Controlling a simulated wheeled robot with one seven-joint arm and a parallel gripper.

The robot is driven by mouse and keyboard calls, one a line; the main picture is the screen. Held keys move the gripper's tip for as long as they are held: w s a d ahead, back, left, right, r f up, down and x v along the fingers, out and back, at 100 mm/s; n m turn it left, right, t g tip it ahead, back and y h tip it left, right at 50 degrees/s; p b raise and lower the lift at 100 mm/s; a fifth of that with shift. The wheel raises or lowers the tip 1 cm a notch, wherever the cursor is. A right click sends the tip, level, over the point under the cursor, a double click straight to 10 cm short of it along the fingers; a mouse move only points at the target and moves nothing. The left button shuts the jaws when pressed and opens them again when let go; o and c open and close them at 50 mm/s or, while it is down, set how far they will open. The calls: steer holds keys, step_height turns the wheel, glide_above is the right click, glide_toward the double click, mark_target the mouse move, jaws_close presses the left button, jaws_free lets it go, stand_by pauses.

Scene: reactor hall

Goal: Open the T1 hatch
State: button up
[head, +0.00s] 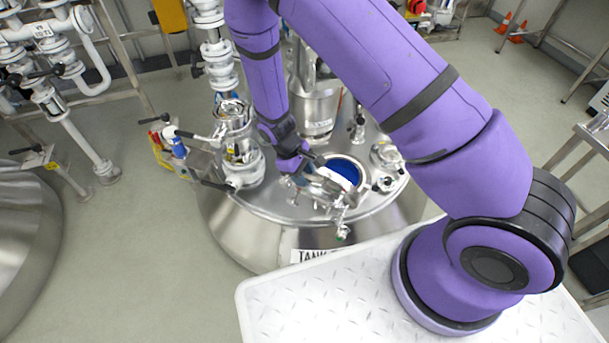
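The steel tank (240,225) stands in front of me, its label reading "TANK" with the rest hidden by the white deck. On its top is a round hatch opening (345,168) with a bright blue inside and a pale rim. Metal hatch parts (325,187), seemingly the lid and its clamp hardware, lie at the near left side of the opening; their exact tilt is hard to make out. My gripper (312,160) is at the left edge of the opening, close to these parts. Its fingers are small and partly hidden, so contact and grip cannot be told.
Valves and pipework (238,150) rise at the tank's left. A smaller round port (386,155) sits right of the hatch. A steel vessel (318,110) stands behind it. A white tread-plate deck (300,305) is in front. Pipes fill the left; orange cones (518,32) stand far right.

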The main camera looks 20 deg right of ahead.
steer(key=shift+s+d+f, duration=0.1)
steer(key=shift+d+f, duration=0.05)
steer(key=shift+f, duration=0.25)
jaws_close()
steer(key=shift+g+y, duration=0.4)
steer(key=shift+w+d+r, duration=0.4)
steer(key=shift+w+d, duration=0.45)
steer(key=shift+w+d+r, duration=0.35)
steer(key=shift+w+d, duration=0.5)
steer(key=shift+d, duration=0.05)
steer(key=shift+w+d+r, duration=0.4)
steer(key=shift+w+d, duration=0.45)
